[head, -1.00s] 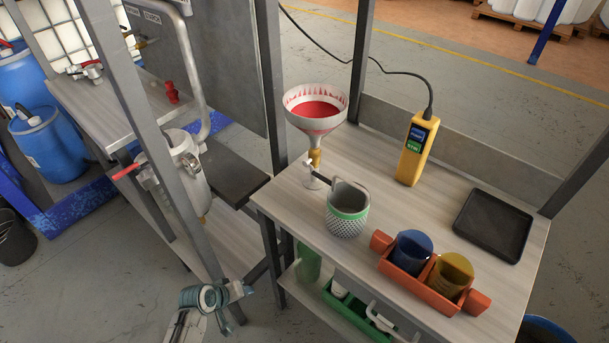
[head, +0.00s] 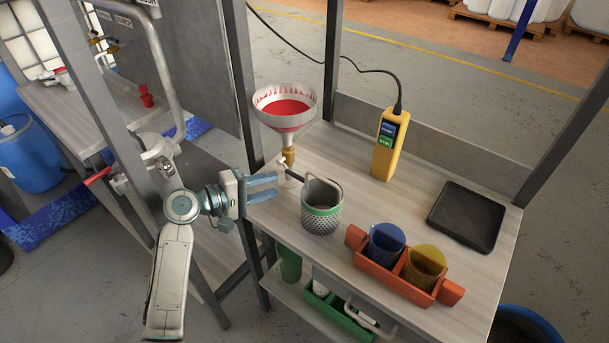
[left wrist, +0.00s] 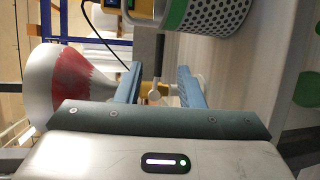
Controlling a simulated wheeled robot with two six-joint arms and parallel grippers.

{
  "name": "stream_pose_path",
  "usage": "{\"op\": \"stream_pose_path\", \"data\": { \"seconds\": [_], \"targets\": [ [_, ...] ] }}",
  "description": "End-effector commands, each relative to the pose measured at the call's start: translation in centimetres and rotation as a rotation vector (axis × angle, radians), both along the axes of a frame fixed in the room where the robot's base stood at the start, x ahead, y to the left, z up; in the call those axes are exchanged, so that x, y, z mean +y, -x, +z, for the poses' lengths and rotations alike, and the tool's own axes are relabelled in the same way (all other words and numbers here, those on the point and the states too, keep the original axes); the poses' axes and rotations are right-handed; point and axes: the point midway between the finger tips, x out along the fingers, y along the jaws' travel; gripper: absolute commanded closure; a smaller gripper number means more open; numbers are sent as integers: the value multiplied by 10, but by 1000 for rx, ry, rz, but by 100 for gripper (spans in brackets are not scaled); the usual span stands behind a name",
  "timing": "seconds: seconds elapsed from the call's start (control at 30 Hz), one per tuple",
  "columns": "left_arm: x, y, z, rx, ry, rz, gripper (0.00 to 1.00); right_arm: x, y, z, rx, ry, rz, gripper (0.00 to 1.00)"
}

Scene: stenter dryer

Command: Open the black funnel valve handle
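The funnel (head: 284,122) is white outside and red inside, and stands above the table on a brass-coloured neck. It also shows sideways in the left wrist view (left wrist: 40,82). The black valve handle (head: 293,176) sits below the neck, beside the mesh cup; in the left wrist view the handle (left wrist: 160,48) is just beyond my fingertips, roughly in line with the gap. My left gripper (head: 278,186) is open, its two blue fingers apart and pointing at the valve from the left. I see no contact with the handle. My right gripper is not in view.
A perforated cup with a green band (head: 321,207) stands close right of the valve. A yellow handheld meter (head: 389,145), a black tray (head: 467,215) and an orange holder (head: 378,271) with blue and yellow cups are farther right. A grey frame post (head: 240,70) rises behind my gripper.

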Motion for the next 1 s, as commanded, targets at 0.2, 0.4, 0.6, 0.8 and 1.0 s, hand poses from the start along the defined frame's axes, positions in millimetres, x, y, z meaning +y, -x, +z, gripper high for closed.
{"op": "stream_pose_path", "data": {
  "seconds": [0.2, 0.4, 0.6, 0.8, 1.0],
  "targets": [
    [-28, -16, -1, 4, 9, 0, 65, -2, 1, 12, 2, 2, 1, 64],
    [-60, -36, -9, 3, 7, 0, 65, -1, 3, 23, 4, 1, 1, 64],
    [-82, -49, -15, 1, 4, 1, 65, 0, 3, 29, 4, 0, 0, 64],
    [-88, -53, -19, 1, 1, 0, 65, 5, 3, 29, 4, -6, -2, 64],
    [-88, -53, -19, -1, 1, 1, 65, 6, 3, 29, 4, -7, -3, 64]
  ]
}}
